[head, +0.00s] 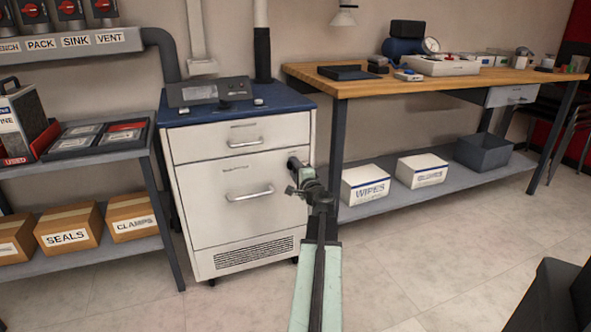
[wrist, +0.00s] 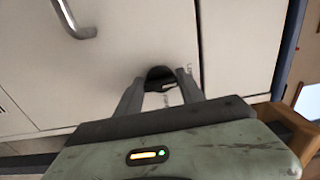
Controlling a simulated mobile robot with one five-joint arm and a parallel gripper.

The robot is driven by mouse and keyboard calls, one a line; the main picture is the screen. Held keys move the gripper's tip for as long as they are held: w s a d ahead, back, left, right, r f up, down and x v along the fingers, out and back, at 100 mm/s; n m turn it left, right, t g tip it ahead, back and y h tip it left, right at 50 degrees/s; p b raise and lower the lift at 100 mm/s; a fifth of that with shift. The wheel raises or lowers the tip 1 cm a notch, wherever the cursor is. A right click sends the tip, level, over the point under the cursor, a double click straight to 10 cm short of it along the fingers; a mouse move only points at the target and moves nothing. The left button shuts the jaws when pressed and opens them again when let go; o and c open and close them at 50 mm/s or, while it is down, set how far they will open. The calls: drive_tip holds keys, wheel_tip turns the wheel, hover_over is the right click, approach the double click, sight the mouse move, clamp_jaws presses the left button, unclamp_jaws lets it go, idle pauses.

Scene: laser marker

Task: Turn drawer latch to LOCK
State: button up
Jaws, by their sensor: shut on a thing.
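The drawer latch is a small dark rounded knob (wrist: 160,72) on the white front of the lower drawer (head: 222,212), near its right edge. In the wrist view my gripper (wrist: 161,82) has one finger on each side of the knob and is shut on it. In the head view my gripper (head: 296,170) reaches the right edge of the white cabinet (head: 185,190) and hides the latch. Small lettering shows beside the knob, too small to read. Which way the latch points cannot be told.
The lower drawer's metal handle (head: 249,193) is left of my gripper and also shows in the wrist view (wrist: 80,28). A wooden workbench (head: 400,84) with a lower shelf stands to the right. A grey shelf (head: 95,157) stands to the left. The floor in front is clear.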

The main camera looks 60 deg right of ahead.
drive_tip(key=shift+s+d, duration=0.1)
drive_tip(key=shift+s, duration=0.1)
drive_tip(key=o, duration=1.2)
drive_tip(key=shift+o, duration=0.8)
drive_tip(key=shift+w, duration=0.1)
drive_tip(key=v, duration=0.8)
